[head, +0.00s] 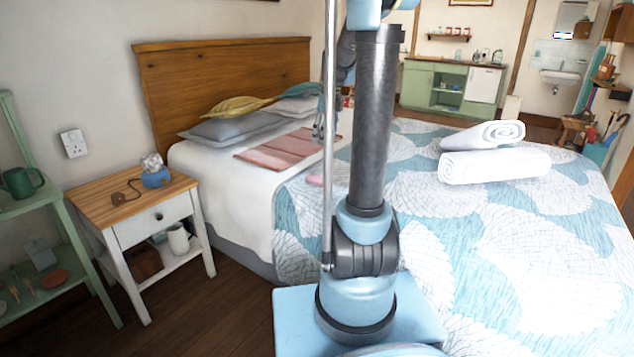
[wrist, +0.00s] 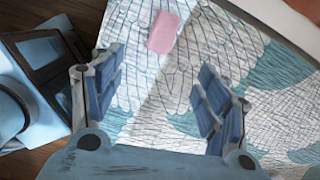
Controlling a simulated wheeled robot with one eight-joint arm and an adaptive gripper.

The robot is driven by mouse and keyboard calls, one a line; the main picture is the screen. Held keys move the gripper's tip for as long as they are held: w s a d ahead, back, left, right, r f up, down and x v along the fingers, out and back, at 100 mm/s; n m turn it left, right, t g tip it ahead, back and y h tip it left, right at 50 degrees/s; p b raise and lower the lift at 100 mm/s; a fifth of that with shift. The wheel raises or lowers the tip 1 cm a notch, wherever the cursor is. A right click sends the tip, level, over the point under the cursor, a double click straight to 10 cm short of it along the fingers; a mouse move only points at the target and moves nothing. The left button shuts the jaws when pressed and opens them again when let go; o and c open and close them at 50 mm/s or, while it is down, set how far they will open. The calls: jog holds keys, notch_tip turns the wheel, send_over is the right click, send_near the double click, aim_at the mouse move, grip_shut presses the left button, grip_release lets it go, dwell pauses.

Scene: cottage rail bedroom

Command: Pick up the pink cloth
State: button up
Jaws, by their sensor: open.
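A small pink cloth (head: 315,180) lies on the blue-and-white quilt, just left of my arm in the head view, which may hide part of it. In the wrist view the pink cloth (wrist: 164,31) is a small rounded rectangle lying flat on the quilt, near the top centre. My gripper (wrist: 160,72) is open, with nothing between its fingers. The cloth is beyond the fingertips in that view, apart from them. In the head view my gripper (head: 319,127) is partly hidden behind my arm, above the bed.
A larger folded pink blanket (head: 278,150) lies near the pillows (head: 232,127). White rolled towels (head: 495,166) rest on the quilt (head: 480,230) at right. A nightstand (head: 130,200) and green shelf (head: 45,212) stand at left. The quilt around the small cloth looks clear.

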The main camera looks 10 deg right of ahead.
jog(key=w+m, duration=0.1)
jog(key=w, duration=0.1)
send_over(318, 175)
jog(key=f, duration=1.2)
jog(key=shift+w+d+f, duration=0.1)
jog(key=shift+w+d, duration=0.05)
jog(key=shift+d, duration=0.25)
jog(key=shift+a+f, duration=0.25)
jog(key=shift+f, duration=1.1)
jog(key=shift+a+f, duration=0.2)
jog(key=shift+f, duration=1.15)
jog(key=shift+s, duration=0.2)
jog(key=shift+c, duration=0.5)
jog(key=c, duration=0.9)
